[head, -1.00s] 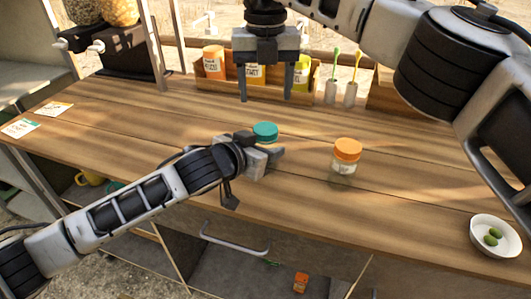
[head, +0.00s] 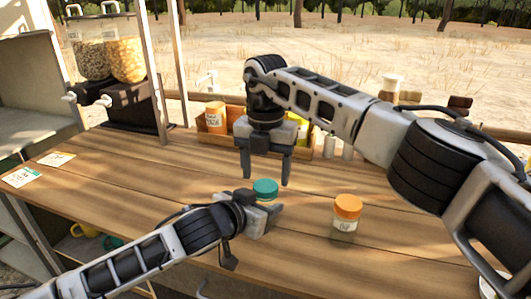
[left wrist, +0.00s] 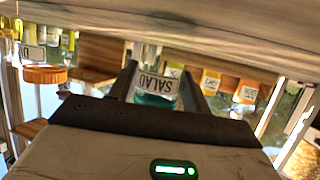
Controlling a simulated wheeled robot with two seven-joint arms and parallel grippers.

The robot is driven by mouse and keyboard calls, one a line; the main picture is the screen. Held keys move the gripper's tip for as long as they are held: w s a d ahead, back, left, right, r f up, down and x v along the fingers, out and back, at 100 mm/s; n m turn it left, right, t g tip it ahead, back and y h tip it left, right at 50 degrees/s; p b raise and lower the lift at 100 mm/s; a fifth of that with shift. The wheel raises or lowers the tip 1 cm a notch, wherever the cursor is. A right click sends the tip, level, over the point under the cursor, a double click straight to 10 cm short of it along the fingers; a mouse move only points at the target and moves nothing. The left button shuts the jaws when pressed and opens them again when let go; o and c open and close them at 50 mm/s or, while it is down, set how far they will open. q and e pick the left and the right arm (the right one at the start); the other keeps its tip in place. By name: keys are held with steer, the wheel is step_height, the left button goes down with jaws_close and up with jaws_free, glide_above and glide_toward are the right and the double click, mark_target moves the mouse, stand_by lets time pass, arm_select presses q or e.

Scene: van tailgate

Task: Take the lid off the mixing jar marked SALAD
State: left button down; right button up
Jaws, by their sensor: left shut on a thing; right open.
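The jar marked SALAD (left wrist: 155,82) shows upside down in the left wrist view, with clear walls and a teal lid. My left gripper (left wrist: 160,90) is shut on its body, one finger on each side. In the head view the teal lid (head: 265,187) is on the jar, and my left gripper (head: 262,215) hides most of the body. My right gripper (head: 266,181) is open and empty, pointing down with its fingertips just above the lid in the picture. I cannot tell the exact gap.
A second jar with an orange lid (head: 347,207) stands to the right on the wooden counter (head: 130,205). A rack with orange and yellow containers (head: 215,118) is behind my right gripper. Grain dispensers (head: 125,60) stand at the back left. Cards (head: 57,160) lie at the left.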

steer(key=shift+f, duration=1.25)
steer(key=c, duration=1)
steer(key=n, duration=0.5)
steer(key=shift+r, duration=0.1)
steer(key=n, duration=0.8)
steer(key=shift+r, duration=0.2)
steer(key=shift+r, duration=0.9)
